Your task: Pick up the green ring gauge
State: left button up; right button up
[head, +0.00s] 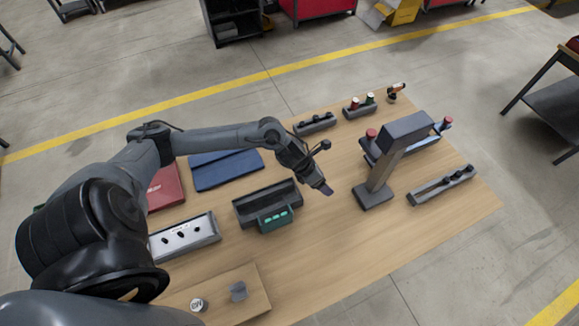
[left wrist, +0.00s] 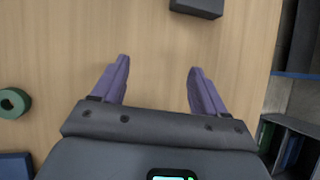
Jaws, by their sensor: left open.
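The green ring gauge (left wrist: 14,103) lies flat on the wooden table at the left edge of the left wrist view, its centre hole facing up. I cannot make it out in the head view, where my left arm probably covers it. My left gripper (head: 326,190) is above the middle of the table, pointing down. In the left wrist view its two purple fingers (left wrist: 158,80) are spread apart with only bare table between them. The ring is outside the fingers, well to their left. My right gripper is not in view.
A grey stand (head: 375,196) rises to the right of my left gripper. A dark tray (head: 258,200) with a green slotted holder (head: 275,219) is to its left. Blue folders (head: 225,172) lie further left. Bare table is below the gripper.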

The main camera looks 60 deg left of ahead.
pick_arm(q)
jog(key=a+m+b, duration=0.1)
jog(key=a, duration=0.3)
jog(key=a+f+m+g+b, duration=0.1)
jog(key=a+m, duration=0.1)
jog(key=a, duration=0.2)
jog(key=a+m+b, duration=0.1)
jog(key=a+m, duration=0.1)
jog(key=a, duration=0.3)
jog(key=shift+s+a+f+g+b, duration=0.1)
jog(key=shift+s+f+g+b, duration=0.05)
jog(key=shift+s+g+b, duration=0.15)
jog(key=s+a+r+m+g+b, duration=0.1)
jog(key=s+a+r+m+b, duration=0.1)
jog(key=a, duration=0.3)
jog(key=s+a+r+m+b, duration=0.2)
jog(key=a, duration=0.4)
jog(key=x, duration=0.4)
jog(key=shift+d+f+p, duration=0.2)
jog(key=shift+d+p, duration=0.2)
jog(key=shift+s+p+x, duration=0.15)
jog(key=shift+p+x, duration=0.05)
jog(key=shift+x, duration=1.15)
jog(key=shift+s+p+x, duration=0.1)
jog(key=shift+p+x, duration=0.05)
jog(key=shift+x, duration=1.2)
jog(key=shift+d, duration=0.2)
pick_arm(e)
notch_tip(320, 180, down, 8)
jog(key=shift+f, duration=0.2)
